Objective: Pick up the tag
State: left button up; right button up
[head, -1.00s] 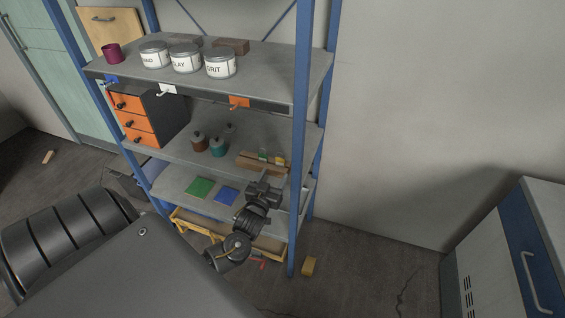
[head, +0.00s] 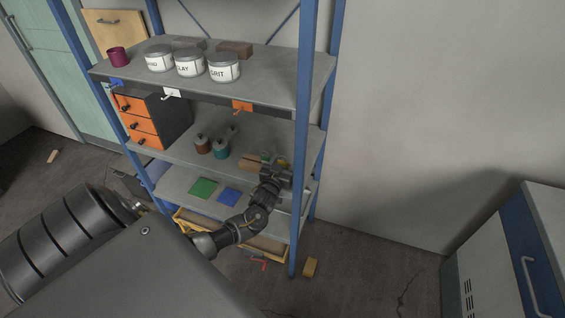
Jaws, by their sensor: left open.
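My left gripper (head: 277,172) is open at the right end of the middle shelf, close in front of a wooden block (head: 250,163). A small green piece (head: 265,156) and a small yellow piece (head: 283,162) stand at the block, partly hidden by the gripper. Tag-like plates hang at the upper shelf's front edge: a blue one (head: 117,86), a white one (head: 172,93) and an orange one (head: 242,107). I cannot tell which of these is the tag. I cannot see anything between the fingers. My right gripper is out of view.
Labelled tins (head: 224,69) and a maroon cup (head: 118,57) stand on the upper shelf (head: 285,82). Small jars (head: 221,148) stand left of the block. A blue post (head: 302,150) rises right beside the gripper. Green (head: 204,187) and blue (head: 229,196) squares lie on the lower shelf.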

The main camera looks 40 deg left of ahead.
pick_arm(q)
jog(key=c, duration=1.1)
jog(key=shift+o, duration=0.2)
jog(key=shift+r, duration=0.15)
jog(key=shift+r, duration=0.25)
notch_tip(320, 180, up, 2)
jog(key=shift+r, duration=0.1)
jog(key=s+d+r, duration=0.2)
jog(key=s+r, duration=0.3)
jog(key=s, duration=0.1)
jog(key=s+d+r, duration=0.2)
jog(key=s+r, duration=0.3)
jog(key=s, duration=0.2)
jog(key=shift+s+d+b, duration=0.15)
jog(key=shift+d+b, duration=0.15)
jog(key=shift+d, duration=0.05)
